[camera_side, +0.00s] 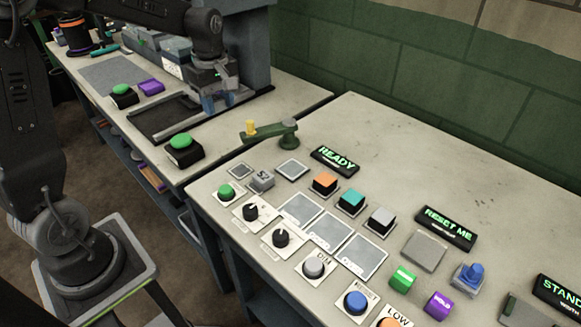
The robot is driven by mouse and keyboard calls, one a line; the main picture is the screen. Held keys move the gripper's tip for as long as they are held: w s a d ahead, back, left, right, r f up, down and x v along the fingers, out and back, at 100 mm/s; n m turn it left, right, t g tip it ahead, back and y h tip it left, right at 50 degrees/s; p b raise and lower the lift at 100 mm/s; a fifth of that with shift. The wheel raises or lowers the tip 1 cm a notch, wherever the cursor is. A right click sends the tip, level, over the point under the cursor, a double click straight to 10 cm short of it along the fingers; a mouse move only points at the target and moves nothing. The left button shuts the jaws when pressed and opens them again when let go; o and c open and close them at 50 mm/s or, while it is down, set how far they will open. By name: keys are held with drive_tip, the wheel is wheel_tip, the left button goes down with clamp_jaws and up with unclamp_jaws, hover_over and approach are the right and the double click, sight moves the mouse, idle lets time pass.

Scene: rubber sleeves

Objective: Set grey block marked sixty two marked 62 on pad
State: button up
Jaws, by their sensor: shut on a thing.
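A small grey block (262,180) with a dark two-digit mark on top sits on the right-hand table, near its left end. The mark is too small to read surely. Two small light square pads flank it, one on its left (240,170) and one on its right (292,169). The frame does not tell which pad the task names. My gripper (219,101) is over the left-hand bench, above the back of a dark recessed tray and well apart from the grey block. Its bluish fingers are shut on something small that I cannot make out.
Green buttons (182,141) and a purple block (151,86) are on the left bench. A green lever with a yellow knob (251,127) stands between. Orange, teal and grey-topped blocks, knobs and lit signs (335,159) crowd the right table. Its back stretch (400,140) is clear.

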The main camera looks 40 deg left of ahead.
drive_tip(key=w+d, duration=0.7)
hover_over(297, 172)
drive_tip(key=shift+n, duration=0.3)
wheel_tip(297, 172, down, 11)
drive_tip(key=shift+f, duration=2.3)
drive_tip(key=shift+f, duration=0.15)
drive_tip(key=o, duration=1)
drive_tip(key=shift+c, duration=0.2)
